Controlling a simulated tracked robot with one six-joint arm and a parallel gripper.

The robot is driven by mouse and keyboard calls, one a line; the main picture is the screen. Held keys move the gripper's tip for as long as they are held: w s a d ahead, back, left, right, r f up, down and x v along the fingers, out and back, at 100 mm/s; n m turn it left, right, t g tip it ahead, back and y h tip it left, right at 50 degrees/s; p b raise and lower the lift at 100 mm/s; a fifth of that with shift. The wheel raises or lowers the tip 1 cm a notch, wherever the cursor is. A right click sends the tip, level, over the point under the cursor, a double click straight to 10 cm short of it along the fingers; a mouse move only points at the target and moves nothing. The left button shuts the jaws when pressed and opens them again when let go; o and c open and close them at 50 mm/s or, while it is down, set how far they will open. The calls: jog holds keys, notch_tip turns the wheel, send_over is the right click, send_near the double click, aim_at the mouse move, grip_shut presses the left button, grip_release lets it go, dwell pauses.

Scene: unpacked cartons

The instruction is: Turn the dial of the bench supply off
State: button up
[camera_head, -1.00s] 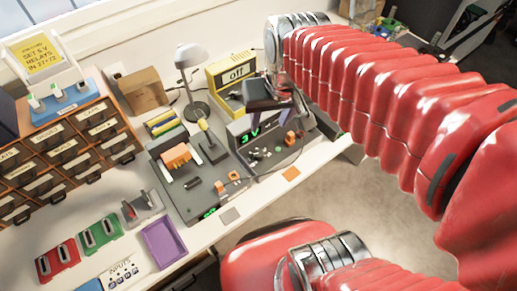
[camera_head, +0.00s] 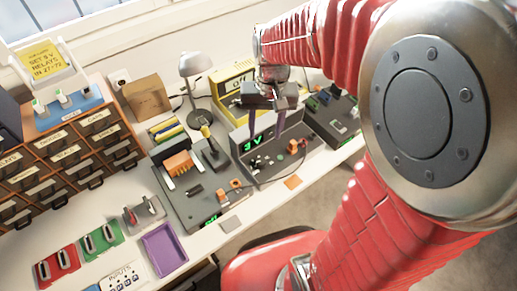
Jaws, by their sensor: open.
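A dark grey unit with a lit green "3 V" display (camera_head: 252,142) stands on the bench, and I take it to be the bench supply. Small coloured parts, green, red and orange, sit on its front; I cannot tell which one is the dial. My gripper (camera_head: 265,136) hangs over this unit with its two dark fingers pointing down. The fingers are apart with nothing between them. They overlap the unit in the picture, and I cannot tell whether they touch it.
A yellow box reading "off" (camera_head: 226,88) stands behind, partly hidden by my gripper. A grey lamp (camera_head: 193,72) is beside it. A dark board with an orange part (camera_head: 180,163) lies left. Another dark unit (camera_head: 336,119) is right. A purple tray (camera_head: 164,250) lies near the front edge.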

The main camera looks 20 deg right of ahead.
aim_at(262, 161)
jog(key=shift+f, duration=0.15)
jog(key=f, duration=1.3)
jog(key=shift+a+f, duration=0.25)
jog(key=shift+a, duration=0.1)
jog(key=shift+c, duration=0.5)
